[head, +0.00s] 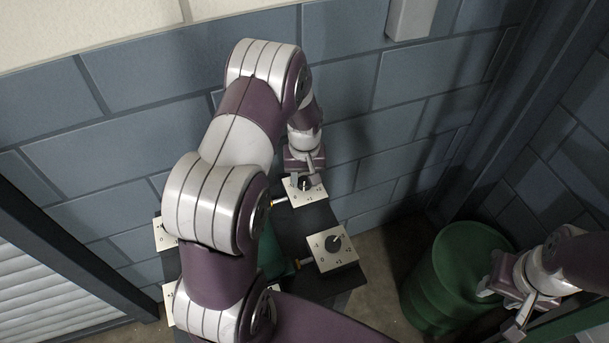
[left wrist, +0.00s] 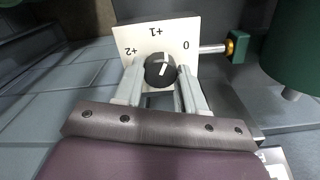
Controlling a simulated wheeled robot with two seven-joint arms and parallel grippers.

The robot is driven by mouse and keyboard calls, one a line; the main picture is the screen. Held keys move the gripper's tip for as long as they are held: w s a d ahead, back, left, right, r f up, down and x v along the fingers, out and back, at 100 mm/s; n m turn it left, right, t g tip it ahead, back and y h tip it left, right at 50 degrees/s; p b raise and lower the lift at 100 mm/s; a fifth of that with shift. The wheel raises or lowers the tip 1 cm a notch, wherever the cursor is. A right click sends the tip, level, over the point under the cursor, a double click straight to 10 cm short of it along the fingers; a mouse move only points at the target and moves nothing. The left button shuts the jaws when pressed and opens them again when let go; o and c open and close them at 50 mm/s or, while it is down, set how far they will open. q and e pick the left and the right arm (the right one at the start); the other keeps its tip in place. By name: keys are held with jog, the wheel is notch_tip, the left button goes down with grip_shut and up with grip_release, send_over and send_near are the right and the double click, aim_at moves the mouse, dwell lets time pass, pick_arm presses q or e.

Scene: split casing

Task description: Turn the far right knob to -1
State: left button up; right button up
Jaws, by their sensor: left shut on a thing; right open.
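The far right knob (head: 304,186) is dark and round on a small white plate (head: 314,195). My left gripper (head: 305,179) comes down over this knob from the wall side and is shut on it. In the left wrist view the knob (left wrist: 159,71) sits between the two fingers, with a white line on its face. The plate (left wrist: 183,31) there shows the marks +2, +1 and 0, upside down. The -1 mark cannot be seen in that view. My right gripper (head: 500,306) is open and empty near the green barrel.
Other plates (head: 162,235) at the left are mostly hidden behind my left arm. A green barrel (head: 450,270) stands on the right. A block wall (head: 140,95) rises behind the knobs.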

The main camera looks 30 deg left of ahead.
aim_at(305, 180)
pick_arm(q)
jog(key=m, duration=0.4)
jog(key=shift+m, duration=0.3)
jog(key=m+p, duration=0.1)
jog(key=m, duration=0.3)
jog(key=shift+w, duration=0.1)
jog(key=m, duration=0.9)
jog(key=shift+m, duration=0.4)
jog(key=o, duration=1.1)
jog(key=shift+r, duration=0.45)
notch_tip(305, 180, up, 12)
jog(key=shift+f+b, duration=0.1)
jog(key=shift+b, duration=0.7)
